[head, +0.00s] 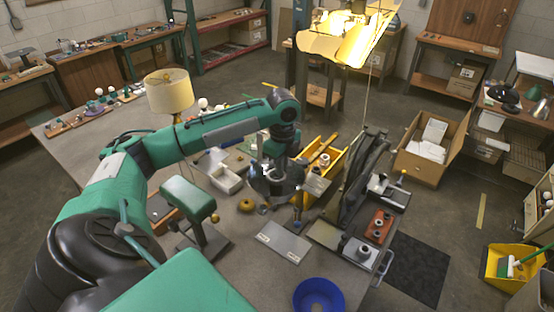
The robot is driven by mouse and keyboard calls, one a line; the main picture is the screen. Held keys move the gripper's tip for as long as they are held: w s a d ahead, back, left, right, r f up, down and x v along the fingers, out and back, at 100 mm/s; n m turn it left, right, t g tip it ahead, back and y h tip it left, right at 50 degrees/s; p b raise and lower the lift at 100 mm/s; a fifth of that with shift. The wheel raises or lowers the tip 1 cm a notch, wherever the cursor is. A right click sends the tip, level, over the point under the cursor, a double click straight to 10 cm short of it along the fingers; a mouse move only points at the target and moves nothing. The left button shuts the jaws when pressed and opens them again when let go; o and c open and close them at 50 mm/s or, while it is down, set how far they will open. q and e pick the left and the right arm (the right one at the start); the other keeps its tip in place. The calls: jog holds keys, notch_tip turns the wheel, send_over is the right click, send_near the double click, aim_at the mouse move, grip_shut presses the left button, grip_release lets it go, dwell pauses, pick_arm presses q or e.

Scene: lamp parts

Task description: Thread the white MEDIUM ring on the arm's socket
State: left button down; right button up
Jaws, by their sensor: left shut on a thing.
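My left gripper (275,193) reaches over the middle of the bench from the left and points down. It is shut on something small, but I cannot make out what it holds. I cannot pick out the white medium ring with certainty. A red-brown block (378,226) with ring-like parts stands to the right of the gripper. A grey block with a round part (359,251) stands in front of that. The arm's socket cannot be told apart at this size. My right gripper is not in view.
A yellow bin (330,160) stands just behind and right of the gripper, with a dark upright piece (362,182) beside it. A white tray (226,179) lies left, a grey plate (284,242) in front, a blue bowl (319,294) at the near edge. A lit lampshade (345,40) hangs above.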

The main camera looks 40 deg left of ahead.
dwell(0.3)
pick_arm(q)
jog(key=shift+f, duration=0.65)
jog(key=shift+s+d+f, duration=0.1)
jog(key=shift+f, duration=0.1)
dwell(1.0)
